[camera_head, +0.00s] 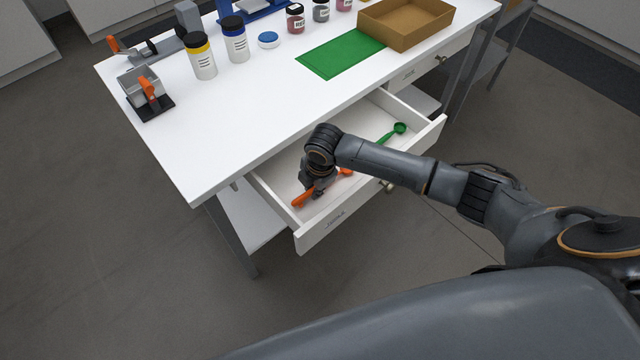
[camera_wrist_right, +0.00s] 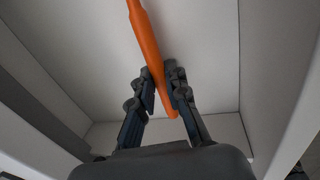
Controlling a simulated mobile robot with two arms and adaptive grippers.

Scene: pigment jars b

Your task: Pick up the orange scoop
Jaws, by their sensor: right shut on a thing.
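The orange scoop (camera_head: 304,197) lies in the open drawer (camera_head: 369,189) below the table top. Its ends show on either side of my right gripper (camera_head: 314,189), which hides its middle. In the right wrist view the orange handle (camera_wrist_right: 149,45) runs down between the two fingers of the right gripper (camera_wrist_right: 166,95), which are shut on it. The gripper is inside the drawer. I cannot tell whether the scoop touches the drawer floor. My left gripper is not in view.
A green scoop (camera_head: 393,132) lies in the drawer's right part. On the white table (camera_head: 260,100) stand jars, a green mat (camera_head: 342,52), a brown tray (camera_head: 405,25) and a small grey container with orange (camera_head: 147,92). The drawer walls stand close around my right gripper.

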